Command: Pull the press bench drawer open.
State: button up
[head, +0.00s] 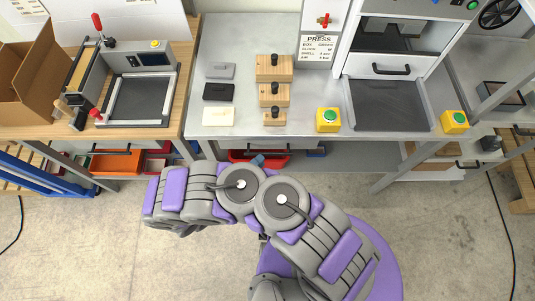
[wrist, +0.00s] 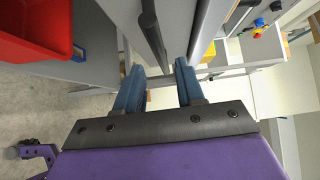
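The press bench (head: 290,60) has a grey top. Under its front edge is a pale drawer front (head: 225,145), mostly hidden by the bench edge and my arm. In the wrist view a dark bar handle (wrist: 152,32) runs along a grey front (wrist: 175,22). My gripper (wrist: 158,68) is open, its two blue fingers apart. The handle's near end appears between the fingertips in the picture; I cannot tell whether the fingers are around it, and no contact shows. In the head view a blue fingertip (head: 257,160) shows just below the bench edge.
A red bin (wrist: 35,30) sits beside the gripper on the shelf below. Wooden blocks (head: 274,68) and green-button boxes (head: 328,119) stand on the bench. The press has its own black-handled front (head: 391,69). The floor (head: 110,230) at left is clear.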

aim_at(268, 153)
jog(key=shift+b+x, duration=0.55)
jog(key=shift+x, duration=2.25)
grip_shut()
